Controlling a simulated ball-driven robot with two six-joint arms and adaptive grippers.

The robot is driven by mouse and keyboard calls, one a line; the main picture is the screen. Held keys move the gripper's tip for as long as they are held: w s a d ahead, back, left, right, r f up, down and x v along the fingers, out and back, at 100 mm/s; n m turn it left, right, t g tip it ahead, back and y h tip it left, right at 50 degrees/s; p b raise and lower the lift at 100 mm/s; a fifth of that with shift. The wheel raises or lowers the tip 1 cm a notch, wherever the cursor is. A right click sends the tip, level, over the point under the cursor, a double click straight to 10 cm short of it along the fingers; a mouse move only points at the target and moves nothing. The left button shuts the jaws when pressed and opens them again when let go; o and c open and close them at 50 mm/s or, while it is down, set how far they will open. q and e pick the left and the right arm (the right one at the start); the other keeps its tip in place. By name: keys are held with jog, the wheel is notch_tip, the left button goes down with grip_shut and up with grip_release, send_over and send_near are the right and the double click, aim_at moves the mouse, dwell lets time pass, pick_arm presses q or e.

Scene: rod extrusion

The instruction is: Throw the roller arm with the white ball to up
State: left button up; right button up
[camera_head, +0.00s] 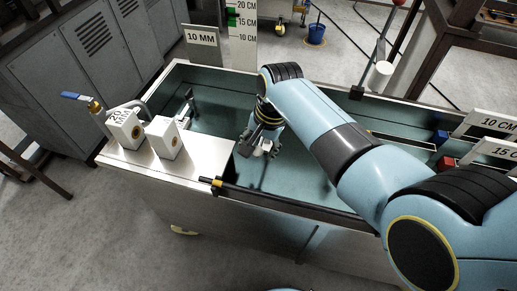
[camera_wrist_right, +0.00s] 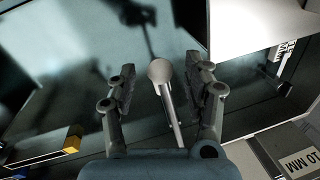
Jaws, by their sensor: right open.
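A pale, whitish ball (camera_wrist_right: 160,72) on a thin metal rod (camera_wrist_right: 171,108) shows in the right wrist view. It lies between the two fingers of my right gripper (camera_wrist_right: 161,82), with a visible gap on both sides. In the head view my right gripper (camera_head: 261,147) points down into the tank, left of its middle. It is open. The ball cannot be made out clearly there, with the gripper and arm in front. My left gripper is not in view.
The tank (camera_head: 216,87) has metal walls around the gripper. White blocks (camera_head: 167,138) and a blue-handled valve (camera_head: 82,97) stand on its left end. A black bar with a yellow end (camera_head: 216,182) runs along the front. A 10 MM sign (camera_head: 202,37) stands behind.

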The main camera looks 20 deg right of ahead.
jog(key=shift+f, duration=0.4)
jog(key=shift+c, duration=1.8)
jog(key=c, duration=0.4)
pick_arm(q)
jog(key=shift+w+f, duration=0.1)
pick_arm(e)
grip_shut()
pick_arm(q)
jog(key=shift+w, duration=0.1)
